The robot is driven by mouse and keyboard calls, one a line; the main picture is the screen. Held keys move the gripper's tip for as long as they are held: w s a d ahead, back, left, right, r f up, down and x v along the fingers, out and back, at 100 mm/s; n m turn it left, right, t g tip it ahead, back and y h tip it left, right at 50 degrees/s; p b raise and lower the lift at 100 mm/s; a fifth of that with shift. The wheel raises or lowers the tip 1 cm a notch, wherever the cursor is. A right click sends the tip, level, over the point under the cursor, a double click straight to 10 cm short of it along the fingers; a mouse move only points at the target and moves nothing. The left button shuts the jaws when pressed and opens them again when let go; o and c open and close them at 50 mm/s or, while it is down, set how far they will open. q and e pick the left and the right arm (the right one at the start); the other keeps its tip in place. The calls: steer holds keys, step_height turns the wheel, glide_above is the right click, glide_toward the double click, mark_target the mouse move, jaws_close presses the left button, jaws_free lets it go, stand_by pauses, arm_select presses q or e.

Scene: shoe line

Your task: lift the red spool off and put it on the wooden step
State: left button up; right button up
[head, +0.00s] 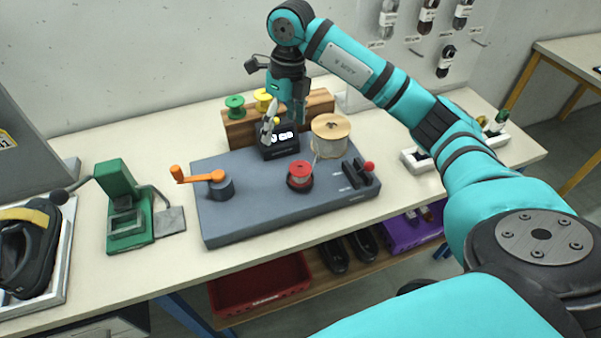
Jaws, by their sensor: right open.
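The red spool (300,171) sits on a dark holder on the grey winding board (262,213), right of its middle. The wooden step (240,130) stands behind the board, against the wall side. A green spool (235,106) and a yellow spool (263,99) stand on its left part. My right gripper (284,128) hangs above the back of the board, in front of the step, with its fingers apart and empty. It is behind and above the red spool, clear of it. My left gripper is not in view.
An orange crank (198,175) is on the board's left. A large thread reel (330,134) stands behind the red spool, and a black counter (280,145) is below my gripper. A red-knobbed lever (368,167) is at right. A green device (128,205) stands left of the board.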

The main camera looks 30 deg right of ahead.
mark_target(299, 166)
steer(key=shift+m+h, duration=0.3)
steer(key=shift+h, duration=0.4)
steer(key=d+f+p, duration=0.1)
steer(key=f, duration=0.2)
steer(key=d+f+p, duration=0.1)
steer(key=f, duration=0.3)
steer(key=d+f+p, duration=0.1)
steer(key=f, duration=0.2)
steer(key=shift+s+f, duration=0.3)
steer(key=shift+f, duration=0.05)
steer(key=f+p, duration=0.1)
steer(key=f, duration=0.2)
steer(key=f+p, duration=0.1)
steer(key=shift+s+d+f+p, duration=0.1)
steer(key=shift+d+f+p, duration=0.2)
steer(key=shift+f, duration=0.4)
steer(key=shift+c, duration=0.4)
steer(key=c, duration=1.3)
